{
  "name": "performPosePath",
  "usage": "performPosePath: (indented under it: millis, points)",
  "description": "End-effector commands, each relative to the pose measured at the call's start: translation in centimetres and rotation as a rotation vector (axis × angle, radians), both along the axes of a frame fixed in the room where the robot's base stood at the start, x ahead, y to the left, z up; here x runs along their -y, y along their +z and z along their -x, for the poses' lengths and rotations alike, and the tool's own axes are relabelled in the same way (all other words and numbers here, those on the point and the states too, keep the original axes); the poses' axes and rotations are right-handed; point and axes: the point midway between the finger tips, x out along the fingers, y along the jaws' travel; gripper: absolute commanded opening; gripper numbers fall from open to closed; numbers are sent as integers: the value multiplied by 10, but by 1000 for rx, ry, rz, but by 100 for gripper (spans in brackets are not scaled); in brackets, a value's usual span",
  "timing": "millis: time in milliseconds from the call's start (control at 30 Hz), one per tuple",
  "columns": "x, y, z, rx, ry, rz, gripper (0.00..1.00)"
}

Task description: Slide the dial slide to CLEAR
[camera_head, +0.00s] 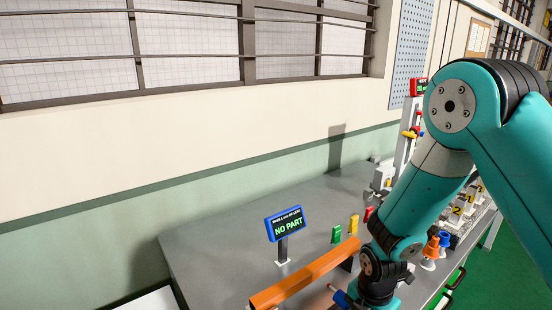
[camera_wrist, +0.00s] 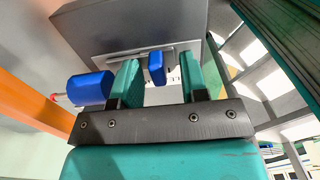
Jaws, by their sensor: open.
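In the wrist view a small blue block (camera_wrist: 156,67), which looks like the knob of the dial slide, sits at a pale slotted strip on a grey housing (camera_wrist: 100,25). My gripper (camera_wrist: 160,62) is open, with its two teal fingers on either side of the block. Gaps show between the block and both fingers, so it is not clamped. No CLEAR mark can be read. In the head view my arm covers this area and my fingertips are hidden.
A blue cylinder (camera_wrist: 91,89) with a red tip lies close left of my fingers. An orange bar (camera_head: 305,273) runs along the grey bench (camera_head: 215,245). A blue-framed display (camera_head: 287,224) reads NO PART. Green (camera_head: 336,234) and yellow (camera_head: 353,224) pieces stand behind the bar.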

Motion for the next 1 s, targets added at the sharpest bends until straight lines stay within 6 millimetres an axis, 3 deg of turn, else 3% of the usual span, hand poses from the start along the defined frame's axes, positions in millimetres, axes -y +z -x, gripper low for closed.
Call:
performPosePath:
  millis: [67, 233, 267, 700, 733, 867, 1000]
  points:
    - [0, 0, 0, 0, 0, 0, 40]
    - [0, 1, 0, 0, 0, 0, 3]
    - [0, 1, 0, 0, 0, 0, 0]
    - [4, 1, 6, 0, 0, 0, 0]
    - [4, 1, 6, 1, 0, -1, 19]
    - [4, 1, 5, 0, 0, 0, 49]
    - [4, 1, 5, 1, 0, -1, 51]
